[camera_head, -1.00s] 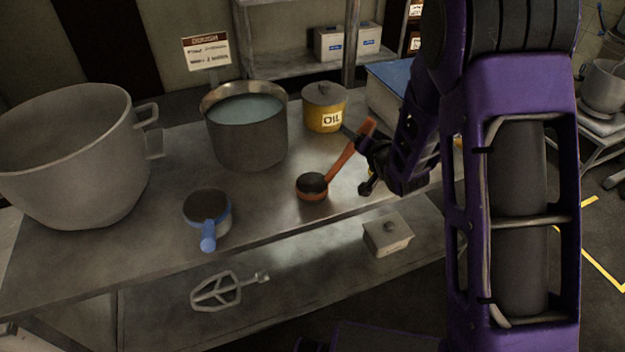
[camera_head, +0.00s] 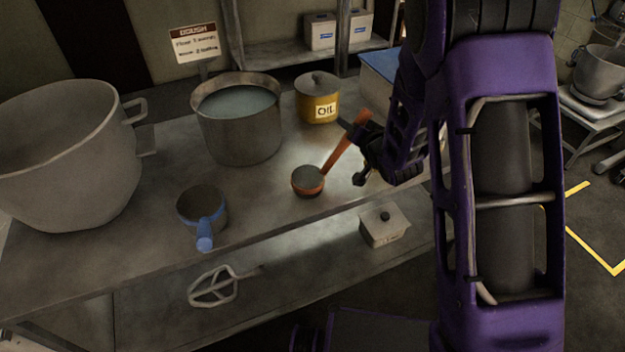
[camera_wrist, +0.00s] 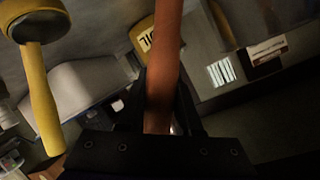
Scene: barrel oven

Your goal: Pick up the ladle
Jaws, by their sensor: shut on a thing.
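An orange ladle (camera_head: 308,182) with a round bowl and a long handle is on the metal table in the head view, its handle slanting up to the right. My gripper (camera_head: 356,134) is shut on the upper part of that handle. In the wrist view the orange handle (camera_wrist: 164,65) runs up between the fingers of my gripper (camera_wrist: 165,95), and its bowl is out of view. I cannot tell whether the bowl touches the tabletop. A blue ladle (camera_head: 204,220) stands apart to the left, near the table's front edge.
The metal table (camera_head: 150,225) also holds a large grey pot (camera_head: 70,165), a pot of liquid (camera_head: 240,140) and a yellow oil pot (camera_head: 318,100). A lidded box (camera_head: 384,226) and a whisk attachment (camera_head: 215,288) are on the lower shelf. A yellow-handled utensil (camera_wrist: 42,110) shows at left in the wrist view.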

